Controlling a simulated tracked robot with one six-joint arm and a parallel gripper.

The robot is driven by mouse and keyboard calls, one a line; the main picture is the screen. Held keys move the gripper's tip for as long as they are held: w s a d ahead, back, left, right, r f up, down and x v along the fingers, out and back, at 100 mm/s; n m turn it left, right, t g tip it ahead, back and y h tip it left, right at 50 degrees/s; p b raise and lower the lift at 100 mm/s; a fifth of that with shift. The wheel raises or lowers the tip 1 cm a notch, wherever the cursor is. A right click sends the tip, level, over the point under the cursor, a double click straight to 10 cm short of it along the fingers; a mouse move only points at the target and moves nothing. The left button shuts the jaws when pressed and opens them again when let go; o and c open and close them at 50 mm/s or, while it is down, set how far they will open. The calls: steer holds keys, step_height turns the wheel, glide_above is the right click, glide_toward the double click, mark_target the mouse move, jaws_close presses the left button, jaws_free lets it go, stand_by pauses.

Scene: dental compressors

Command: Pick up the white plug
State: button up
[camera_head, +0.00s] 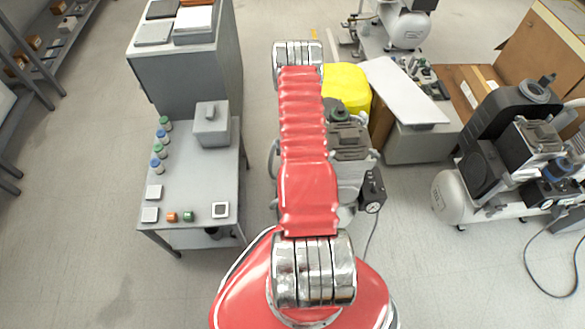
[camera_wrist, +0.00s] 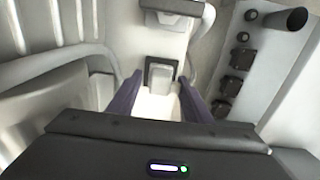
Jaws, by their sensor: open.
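In the wrist view, my gripper (camera_wrist: 160,98) is open, with one dark finger on each side. A bright white block-like piece, which looks like the white plug (camera_wrist: 158,104), shows between the two fingers. A grey rectangular part (camera_wrist: 160,73) sits at its far end, in a white housing. Gaps or contact between the fingers and the plug cannot be told for sure. The lower part of the plug is hidden behind my gripper body. In the head view, my red arm hides my gripper and the plug.
A light panel (camera_wrist: 263,68) with several black square parts and a dark tube (camera_wrist: 285,20) stands right of my gripper. A pale hose (camera_wrist: 55,63) curves at left. In the head view, a grey table (camera_head: 195,170) with small jars stands left, and compressors (camera_head: 505,150) stand right.

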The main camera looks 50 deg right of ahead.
steer(key=shift+c, duration=0.4)
jaws_close()
steer(key=shift+r, duration=0.15)
step_height(320, 180, up, 10)
steer(key=shift+f, duration=0.1)
stand_by(0.7)
stand_by(0.4)
